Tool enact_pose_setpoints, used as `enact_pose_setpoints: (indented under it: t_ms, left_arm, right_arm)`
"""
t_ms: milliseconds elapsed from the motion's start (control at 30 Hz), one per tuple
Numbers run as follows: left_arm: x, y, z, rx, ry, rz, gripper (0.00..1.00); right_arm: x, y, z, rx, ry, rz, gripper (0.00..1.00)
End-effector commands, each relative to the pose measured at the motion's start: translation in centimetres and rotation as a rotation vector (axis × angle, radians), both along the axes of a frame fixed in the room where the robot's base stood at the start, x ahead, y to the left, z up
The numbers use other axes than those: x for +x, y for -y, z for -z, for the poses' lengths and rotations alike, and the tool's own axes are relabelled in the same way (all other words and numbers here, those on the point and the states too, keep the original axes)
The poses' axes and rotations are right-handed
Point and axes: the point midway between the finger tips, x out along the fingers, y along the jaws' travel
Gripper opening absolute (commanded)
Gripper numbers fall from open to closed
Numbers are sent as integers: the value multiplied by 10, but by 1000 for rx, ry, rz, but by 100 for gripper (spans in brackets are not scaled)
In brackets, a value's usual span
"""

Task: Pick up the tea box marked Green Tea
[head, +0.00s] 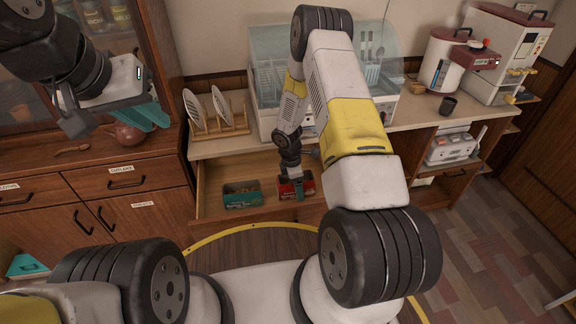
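Two small boxes stand in the open drawer (215,174): a teal-green one (242,199) on the left and a red one (287,189) on the right. Their lettering is too small to read. My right arm reaches down into the drawer, and my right gripper (299,189) is at the red box, to the right of the green box. Its fingers are mostly hidden, so I cannot tell whether it grips the red box.
A plate rack (222,131) and a clear-covered dish dryer (266,119) stand on the counter above the drawer. White appliances (440,62) and a dark cup (447,106) are at the right.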

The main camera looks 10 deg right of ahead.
Motion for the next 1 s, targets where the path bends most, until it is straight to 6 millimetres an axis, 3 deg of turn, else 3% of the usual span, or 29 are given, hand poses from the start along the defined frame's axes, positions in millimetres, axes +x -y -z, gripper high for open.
enact_pose_setpoints:
  t_ms: [167, 533, 800, 1000]
  left_arm:
    - [0, 0, 0, 0, 0, 0, 20]
    - [0, 0, 0, 0, 0, 0, 20]
    - [0, 0, 0, 0, 0, 0, 20]
    - [0, 0, 0, 0, 0, 0, 20]
  right_arm:
    - [0, 0, 0, 0, 0, 0, 85]
    - [0, 0, 0, -1, 0, 0, 14]
    - [0, 0, -4, 0, 1, 0, 13]
    - [1, 0, -36, 0, 4, 0, 13]
